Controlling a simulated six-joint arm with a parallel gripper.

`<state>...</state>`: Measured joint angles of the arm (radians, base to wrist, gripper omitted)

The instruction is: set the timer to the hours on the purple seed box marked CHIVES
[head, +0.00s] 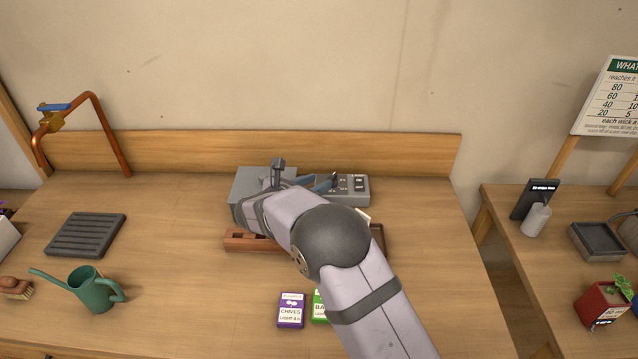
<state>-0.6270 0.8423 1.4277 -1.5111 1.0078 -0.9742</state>
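The purple seed box (290,311) marked CHIVES stands at the front of the bench. Its lower line starts with LIGHT and seems to read 8 h, in small print. A grey unit with a panel of dark labelled marks (355,188), which looks like the timer, sits at the back of the bench. My arm hides much of its middle, and I cannot read its setting. My gripper (328,183) is at this unit, left of the marked panel, by a small dark part. Its fingers are small and partly hidden, so I cannot tell whether they are open or touching.
A green seed box (319,306) stands right of the purple one, partly behind my arm. A brown wooden tray (245,242) lies before the grey unit. A green watering can (93,291), a dark slatted mat (86,235) and a copper tap pipe (112,130) are left.

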